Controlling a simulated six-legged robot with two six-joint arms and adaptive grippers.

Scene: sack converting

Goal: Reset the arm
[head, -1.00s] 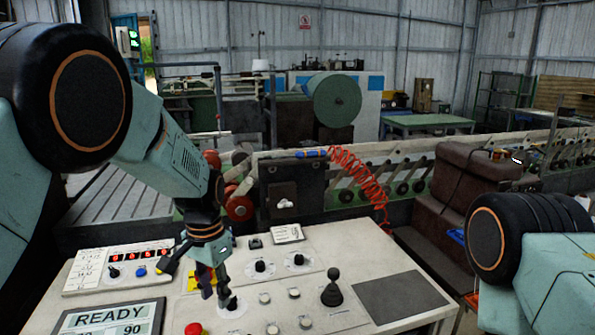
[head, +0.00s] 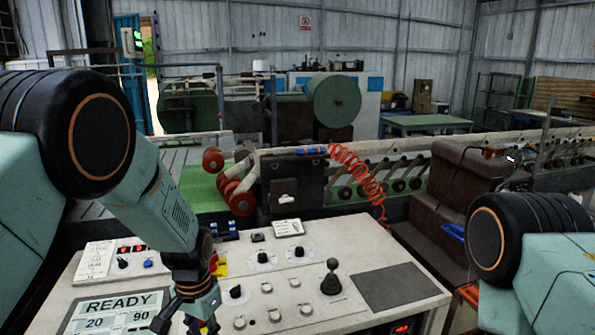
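My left gripper (head: 186,324) hangs over the near left part of the white control panel (head: 330,250), beside the right edge of the READY display (head: 115,310). Its dark fingers are spread with nothing seen between them, and the tips run to the bottom edge of the head view. A black rotary knob (head: 235,292) stands clear to the right of the gripper. Part of the panel under the gripper is hidden. Of my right arm only the teal and black elbow (head: 500,240) shows at the right; its gripper is out of view.
The panel carries a black joystick (head: 331,278), several pale buttons and a dark flat pad (head: 400,287). Behind it are red rollers (head: 240,202), a coiled red hose (head: 358,172) and a brown stepped block (head: 460,200). The air above the panel's middle is free.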

